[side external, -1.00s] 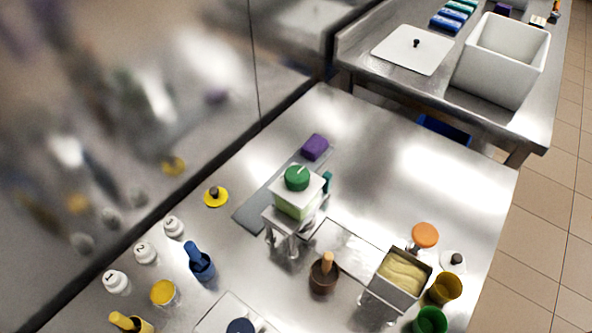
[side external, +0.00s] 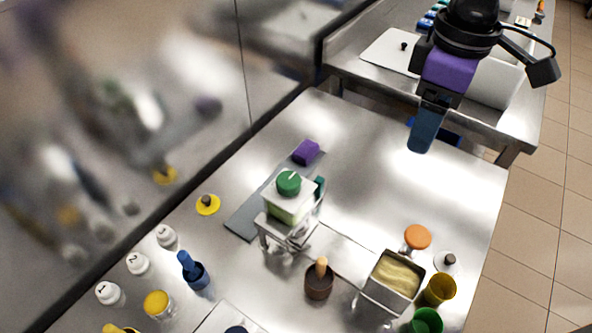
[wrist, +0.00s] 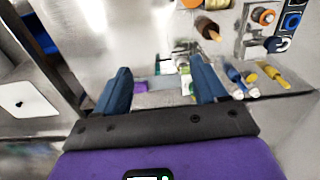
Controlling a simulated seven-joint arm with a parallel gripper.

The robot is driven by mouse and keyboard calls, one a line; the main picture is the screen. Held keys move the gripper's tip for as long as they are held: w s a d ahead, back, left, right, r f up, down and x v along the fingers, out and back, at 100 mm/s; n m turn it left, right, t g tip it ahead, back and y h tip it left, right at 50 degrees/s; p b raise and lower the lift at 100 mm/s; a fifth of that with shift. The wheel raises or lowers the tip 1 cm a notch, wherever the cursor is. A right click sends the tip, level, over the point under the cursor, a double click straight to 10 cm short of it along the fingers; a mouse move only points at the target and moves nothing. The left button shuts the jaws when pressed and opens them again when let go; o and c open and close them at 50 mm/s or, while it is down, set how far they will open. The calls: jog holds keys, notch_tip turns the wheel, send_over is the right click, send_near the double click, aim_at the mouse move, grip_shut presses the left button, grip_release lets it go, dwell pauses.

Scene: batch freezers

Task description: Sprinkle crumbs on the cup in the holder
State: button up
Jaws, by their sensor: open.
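My gripper (side external: 421,140) hangs high at the upper right of the steel table. In the wrist view its two blue fingers (wrist: 160,68) stand apart with nothing between them. A pale green tub with a green round lid (side external: 288,184) sits on a small metal stand (side external: 290,238) mid-table. A square metal pan (side external: 395,276) of creamy yellow contents stands in a frame at the right. A brown cup (side external: 318,287) with a wooden handle stands between them. I cannot tell which vessel holds crumbs or which is the cup in the holder.
Yellow (side external: 440,288) and green (side external: 427,321) cups stand at the right. A purple block (side external: 306,152) lies behind.

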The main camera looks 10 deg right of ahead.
aim_at(287, 178)
jog(key=w+a+r+m, duration=0.1)
jog(key=w+a+m, duration=0.15)
jog(key=a, duration=0.65)
jog(key=w+a+r+m, duration=0.1)
jog(key=w+a, duration=0.3)
jog(key=a, duration=0.5)
notch_tip(287, 178, down, 18)
jog(key=shift+w+a+r, duration=0.15)
jog(key=c, duration=1.1)
